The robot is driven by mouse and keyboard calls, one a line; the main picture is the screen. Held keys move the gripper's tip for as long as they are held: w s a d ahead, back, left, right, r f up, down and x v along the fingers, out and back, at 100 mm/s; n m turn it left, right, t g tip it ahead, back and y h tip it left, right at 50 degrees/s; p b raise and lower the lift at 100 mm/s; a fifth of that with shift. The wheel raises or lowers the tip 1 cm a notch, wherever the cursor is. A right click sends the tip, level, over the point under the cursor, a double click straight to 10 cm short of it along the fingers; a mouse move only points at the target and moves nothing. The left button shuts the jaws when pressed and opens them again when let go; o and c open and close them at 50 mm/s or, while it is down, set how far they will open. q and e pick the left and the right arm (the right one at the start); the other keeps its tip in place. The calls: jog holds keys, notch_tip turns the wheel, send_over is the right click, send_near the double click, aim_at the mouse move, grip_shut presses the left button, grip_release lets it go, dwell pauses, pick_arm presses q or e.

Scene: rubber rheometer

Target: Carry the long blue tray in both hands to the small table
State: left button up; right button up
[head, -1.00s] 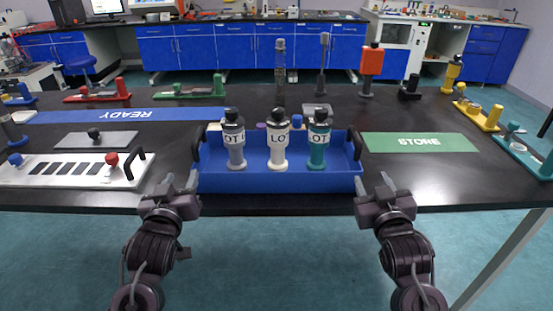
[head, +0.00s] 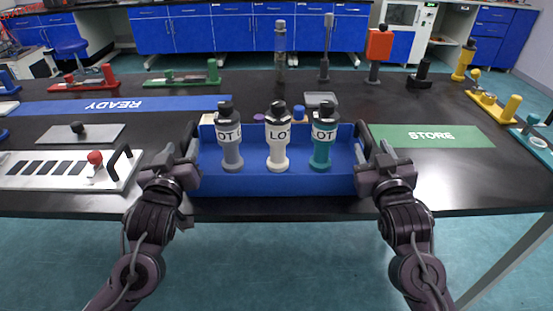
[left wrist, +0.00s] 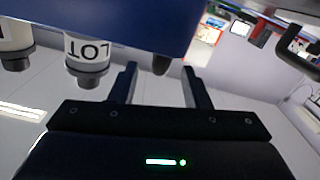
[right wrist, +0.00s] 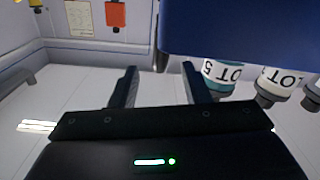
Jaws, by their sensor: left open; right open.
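The long blue tray (head: 278,185) sits at the front edge of the black table. It holds three LOT bottles, one grey (head: 230,150), one white (head: 278,150) and one teal (head: 323,150). Dark handles stand at its left end (head: 190,133) and right end (head: 364,133). My left gripper (head: 181,153) is open beside the left handle. My right gripper (head: 374,153) is open beside the right handle. In the left wrist view a dark handle end (left wrist: 161,65) shows between the spread fingers. The right wrist view shows the tray's underside (right wrist: 240,28) close above the fingers; contact is unclear.
A white slotted rack (head: 60,169) with a red knob is left of the tray. A blue READY mat (head: 150,104) lies behind it. A green STORE mat (head: 430,136) lies right of the tray. Stands and a red block (head: 379,44) are behind. The right front tabletop is clear.

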aim_at(187, 131)
pick_arm(q)
jog(key=w, duration=0.6)
jog(key=shift+w+a, duration=0.1)
jog(key=shift+w, duration=0.1)
pick_arm(e)
jog(key=w, duration=0.6)
jog(key=shift+w+a, duration=0.1)
jog(key=shift+w, duration=0.1)
pick_arm(q)
grip_shut()
pick_arm(e)
grip_shut()
pick_arm(q)
jog(key=shift+r, duration=0.2)
pick_arm(e)
jog(key=shift+r, duration=0.2)
